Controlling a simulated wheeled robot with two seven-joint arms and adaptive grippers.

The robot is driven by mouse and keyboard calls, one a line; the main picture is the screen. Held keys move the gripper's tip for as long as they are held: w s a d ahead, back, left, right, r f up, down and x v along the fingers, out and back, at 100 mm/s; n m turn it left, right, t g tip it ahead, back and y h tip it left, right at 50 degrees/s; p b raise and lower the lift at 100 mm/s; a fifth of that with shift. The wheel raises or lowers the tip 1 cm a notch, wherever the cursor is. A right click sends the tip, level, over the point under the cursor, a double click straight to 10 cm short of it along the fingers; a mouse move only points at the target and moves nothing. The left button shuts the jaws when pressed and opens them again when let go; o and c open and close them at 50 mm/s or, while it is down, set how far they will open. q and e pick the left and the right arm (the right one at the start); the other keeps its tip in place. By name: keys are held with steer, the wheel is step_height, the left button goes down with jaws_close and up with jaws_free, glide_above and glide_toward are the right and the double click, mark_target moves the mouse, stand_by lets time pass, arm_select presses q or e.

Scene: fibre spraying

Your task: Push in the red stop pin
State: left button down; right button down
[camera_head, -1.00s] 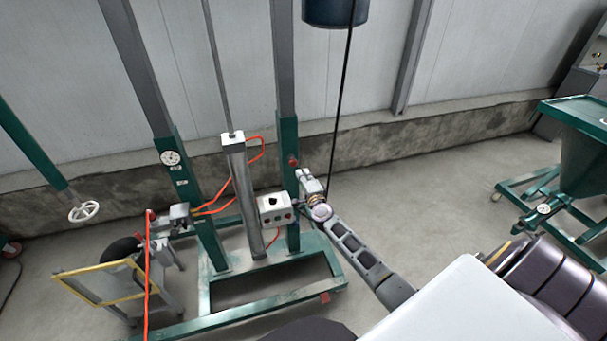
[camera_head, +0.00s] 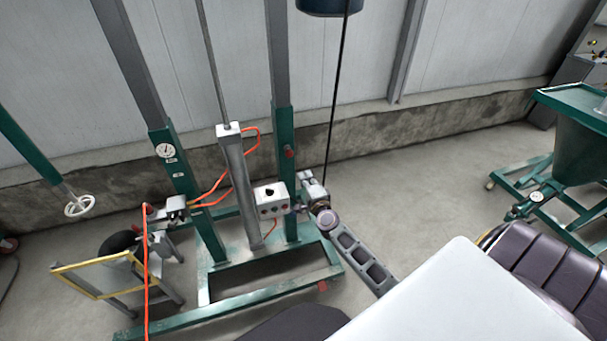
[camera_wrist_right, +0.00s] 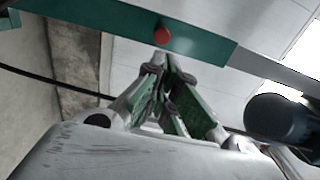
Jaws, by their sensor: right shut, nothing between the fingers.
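The red stop pin (camera_head: 289,152) is a small round knob on the right green post (camera_head: 286,135) of the frame. In the right wrist view the red stop pin (camera_wrist_right: 162,34) shows on the green beam, just beyond my fingertips. My right gripper (camera_head: 305,176) is beside the post, a little below and right of the pin. In the right wrist view my right gripper (camera_wrist_right: 167,56) has its fingertips together, empty. A gap seems to separate them from the pin; I cannot tell its depth. My left gripper is not in view.
A white control box (camera_head: 271,199) with a black knob sits left of my right gripper. A steel cylinder (camera_head: 240,190) with orange hoses stands beside it. A black cable (camera_head: 337,95) hangs behind my arm. A green hopper stand (camera_head: 580,140) is at the right; floor between is clear.

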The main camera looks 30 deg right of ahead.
steer(key=shift+v, duration=0.95)
